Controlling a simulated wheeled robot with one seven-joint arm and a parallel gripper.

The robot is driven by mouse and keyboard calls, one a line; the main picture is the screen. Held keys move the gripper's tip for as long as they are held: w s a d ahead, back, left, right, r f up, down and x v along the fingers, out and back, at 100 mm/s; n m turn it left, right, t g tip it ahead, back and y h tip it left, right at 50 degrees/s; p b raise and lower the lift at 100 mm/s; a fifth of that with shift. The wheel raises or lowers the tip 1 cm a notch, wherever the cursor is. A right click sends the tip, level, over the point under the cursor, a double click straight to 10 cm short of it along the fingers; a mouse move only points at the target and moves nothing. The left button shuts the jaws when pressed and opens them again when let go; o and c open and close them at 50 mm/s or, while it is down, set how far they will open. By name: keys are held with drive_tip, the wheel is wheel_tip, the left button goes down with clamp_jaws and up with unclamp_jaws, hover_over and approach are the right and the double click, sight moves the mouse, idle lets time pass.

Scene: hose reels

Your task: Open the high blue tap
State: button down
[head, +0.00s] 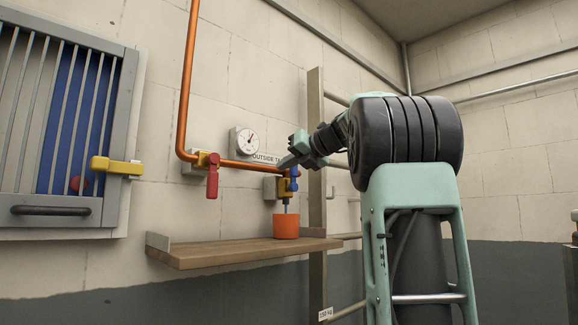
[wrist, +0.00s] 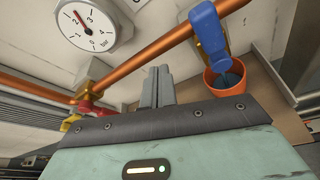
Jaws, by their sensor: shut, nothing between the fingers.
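The blue tap (head: 293,179) has a blue lever and a brass-yellow body at the right end of the copper pipe. Its lever hangs down across the pipe line. In the wrist view the blue lever (wrist: 209,32) is right of my fingers, above an orange pot. My gripper (head: 284,162) is shut and empty, close beside the tap's upper part in the head view. In the wrist view my shut fingers (wrist: 157,84) point towards the pipe, with a visible gap to the lever. Part of the tap is hidden behind my gripper in the head view.
A red-levered tap (head: 212,178) sits left on the same pipe (head: 187,90), its lever down. A gauge (head: 245,140) is above the pipe. The orange pot (head: 286,226) stands on a wooden shelf (head: 235,249). A rack post (head: 317,200) rises at right. A barred cabinet (head: 60,130) is left.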

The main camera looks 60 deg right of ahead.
drive_tip(key=s+d+b, duration=0.1)
drive_tip(key=s+b, duration=0.2)
drive_tip(key=s, duration=0.6)
drive_tip(key=shift+s+d, duration=0.2)
drive_tip(key=shift+d, duration=0.05)
drive_tip(key=shift+f, duration=0.1)
